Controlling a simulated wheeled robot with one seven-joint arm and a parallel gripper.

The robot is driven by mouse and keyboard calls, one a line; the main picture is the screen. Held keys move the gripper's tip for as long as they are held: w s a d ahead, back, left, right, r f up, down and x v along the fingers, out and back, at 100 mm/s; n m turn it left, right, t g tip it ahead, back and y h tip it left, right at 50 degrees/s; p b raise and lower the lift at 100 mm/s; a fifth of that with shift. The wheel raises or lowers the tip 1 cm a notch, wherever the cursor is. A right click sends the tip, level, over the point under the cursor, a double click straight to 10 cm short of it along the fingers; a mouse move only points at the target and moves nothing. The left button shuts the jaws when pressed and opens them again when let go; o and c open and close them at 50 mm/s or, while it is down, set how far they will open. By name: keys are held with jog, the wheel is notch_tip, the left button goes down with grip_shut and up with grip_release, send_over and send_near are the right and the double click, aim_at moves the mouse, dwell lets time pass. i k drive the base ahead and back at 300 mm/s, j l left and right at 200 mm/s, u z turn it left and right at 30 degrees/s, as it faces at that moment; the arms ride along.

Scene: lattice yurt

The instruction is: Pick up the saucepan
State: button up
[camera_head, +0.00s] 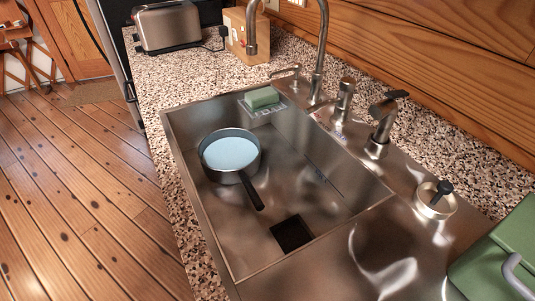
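The saucepan (230,153) is a round dark pan with a pale blue inside and a black handle. It sits upright inside the steel sink basin (330,222), towards the upper left. Its handle points down and to the right, towards a square dark drain (291,233). Nothing visible touches or covers the pan. My gripper is not in view, so where it is relative to the pan cannot be seen.
A green sponge (262,97) sits on a rack at the basin's back. A toaster (168,26) and box (243,35) stand on the speckled counter. A green object (500,255) is at lower right. Wooden floor lies open left.

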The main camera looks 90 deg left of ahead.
aim_at(226, 156)
jog(key=u, duration=2.1)
